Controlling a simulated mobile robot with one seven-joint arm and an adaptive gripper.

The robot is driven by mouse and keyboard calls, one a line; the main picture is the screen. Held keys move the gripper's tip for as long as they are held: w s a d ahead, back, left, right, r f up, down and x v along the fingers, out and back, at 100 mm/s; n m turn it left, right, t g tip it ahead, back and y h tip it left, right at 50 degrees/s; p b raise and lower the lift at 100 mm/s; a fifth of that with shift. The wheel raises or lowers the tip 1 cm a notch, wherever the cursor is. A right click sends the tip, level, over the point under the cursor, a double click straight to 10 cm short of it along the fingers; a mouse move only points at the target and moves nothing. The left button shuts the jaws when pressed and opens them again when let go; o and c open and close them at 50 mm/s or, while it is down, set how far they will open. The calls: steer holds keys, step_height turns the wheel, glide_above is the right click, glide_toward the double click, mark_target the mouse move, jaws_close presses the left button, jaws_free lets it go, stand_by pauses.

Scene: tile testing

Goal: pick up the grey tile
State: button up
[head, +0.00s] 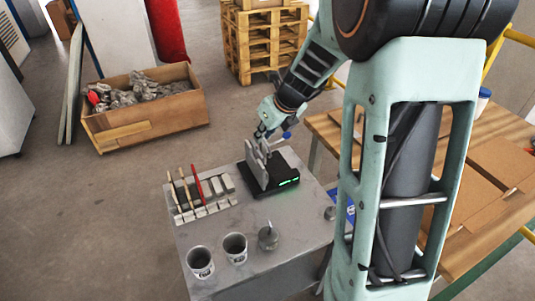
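The grey tile (256,166) stands roughly upright, on edge and slightly tilted, at the black device with green lights (284,184) on the grey table. My gripper (263,137) comes down from the upper right and is at the tile's top edge. The fingers are small and partly merge with the tile, so I cannot tell whether they are closed on it. I also cannot tell whether the tile's lower edge touches the device.
A rack (202,193) with tools and grey blocks is at the left of the grey table (213,231). Two cups (200,262) (236,248) and a metal weight (268,238) stand in front. A wooden table (489,135) is at right. A crate (145,119) is behind.

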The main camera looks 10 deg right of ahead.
mark_target(257, 148)
steer(key=b+x, duration=0.1)
steer(key=x, duration=0.2)
steer(key=b+x, duration=0.1)
steer(key=x, duration=0.3)
steer(key=d+b+x, duration=0.1)
steer(key=b+x, duration=0.1)
steer(key=x, duration=0.2)
steer(key=shift+s+f, duration=0.1)
steer(key=shift+f, duration=0.1)
jaws_close()
steer(key=shift+r, duration=0.1)
